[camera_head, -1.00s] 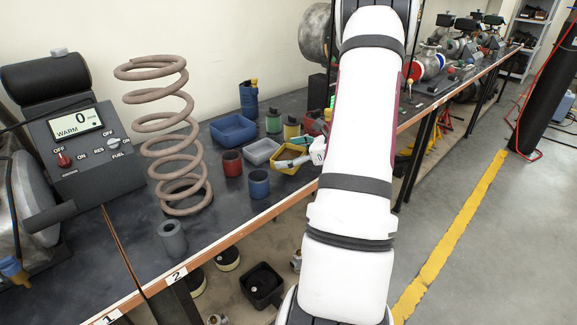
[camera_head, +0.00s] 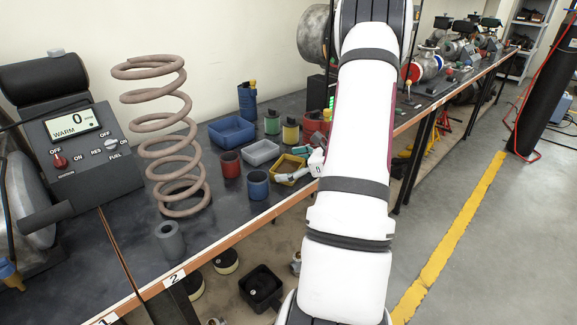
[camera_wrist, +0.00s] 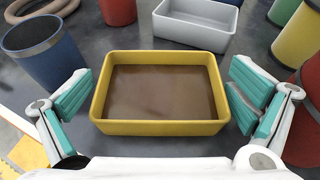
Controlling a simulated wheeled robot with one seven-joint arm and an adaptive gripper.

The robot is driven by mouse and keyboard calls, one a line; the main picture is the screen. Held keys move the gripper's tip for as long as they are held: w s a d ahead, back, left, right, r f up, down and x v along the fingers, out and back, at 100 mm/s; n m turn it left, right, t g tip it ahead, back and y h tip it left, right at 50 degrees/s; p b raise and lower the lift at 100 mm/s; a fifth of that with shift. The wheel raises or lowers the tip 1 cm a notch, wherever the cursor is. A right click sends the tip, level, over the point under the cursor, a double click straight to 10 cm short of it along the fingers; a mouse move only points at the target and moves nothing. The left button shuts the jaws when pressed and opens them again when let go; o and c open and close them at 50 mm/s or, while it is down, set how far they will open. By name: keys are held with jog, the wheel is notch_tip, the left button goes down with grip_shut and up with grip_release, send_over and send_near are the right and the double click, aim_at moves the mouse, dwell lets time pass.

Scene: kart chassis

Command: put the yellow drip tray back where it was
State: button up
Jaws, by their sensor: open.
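The yellow drip tray (camera_wrist: 160,128) is in the middle of the wrist view, with a dark brown inside. In the head view the tray (camera_head: 284,181) is near the bench's front edge, right of the blue cup. My gripper (camera_wrist: 161,80) is open, with one teal-padded finger on each side of the tray. Gaps show between the pads and the tray walls. In the head view my gripper (camera_head: 297,165) is partly hidden by my arm. The tray looks level and appears to rest on the bench.
A grey tray (camera_wrist: 193,33) lies just behind the yellow one. A blue cup (camera_wrist: 43,58) stands close to the left finger. A larger blue bin (camera_head: 232,141) and a coil spring (camera_head: 160,127) are farther left.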

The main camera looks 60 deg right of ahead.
jog(key=shift+r, duration=0.2)
jog(key=p+v, duration=0.2)
jog(key=v, duration=1)
jog(key=w+a+r+n+g+y, duration=0.2)
jog(key=w+a+r+n+y, duration=0.15)
jog(key=a, duration=0.45)
jog(key=w+a+r+n+g+y, duration=0.2)
jog(key=w+a+r+n, duration=0.3)
jog(key=a, duration=0.3)
jog(key=s+a+r+n+g, duration=0.15)
jog(key=a+n, duration=0.25)
jog(key=a, duration=0.4)
jog(key=a+r+n+g, duration=0.3)
jog(key=a+n, duration=0.1)
jog(key=a, duration=0.3)
jog(key=s+a+r+n+g+h, duration=0.15)
jog(key=s+a+n+g, duration=0.25)
jog(key=s+a+n, duration=0.45)
jog(key=s+a+n+h, duration=0.3)
jog(key=s+n+h, duration=0.3)
jog(key=s+n, duration=0.2)
jog(key=shift+a+f+n, duration=0.15)
jog(key=shift+f+n, duration=0.3)
jog(key=shift+n, duration=0.05)
